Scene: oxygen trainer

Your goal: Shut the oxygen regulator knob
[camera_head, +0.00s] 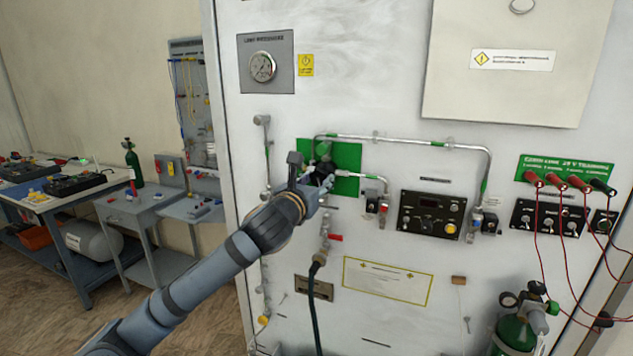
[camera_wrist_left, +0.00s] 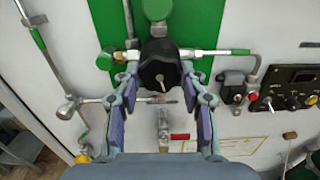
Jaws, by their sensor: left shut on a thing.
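The oxygen regulator knob (camera_wrist_left: 159,66) is black and round, with a pale pointer mark on its face. It sits in front of the green panel (camera_head: 346,183) on the white wall unit. My left gripper (camera_head: 324,174) reaches the knob from the left and hides most of it in the head view. In the left wrist view my left gripper (camera_wrist_left: 160,82) has one finger on each side of the knob's lower part, shut on it. My right gripper is not in view.
Metal pipes (camera_head: 412,143) with green bands run around the green panel. A black control box (camera_head: 431,214) is to the right. A dark hose (camera_head: 314,300) hangs below. A green gas cylinder (camera_head: 516,333) stands at lower right, near red cables (camera_head: 538,215).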

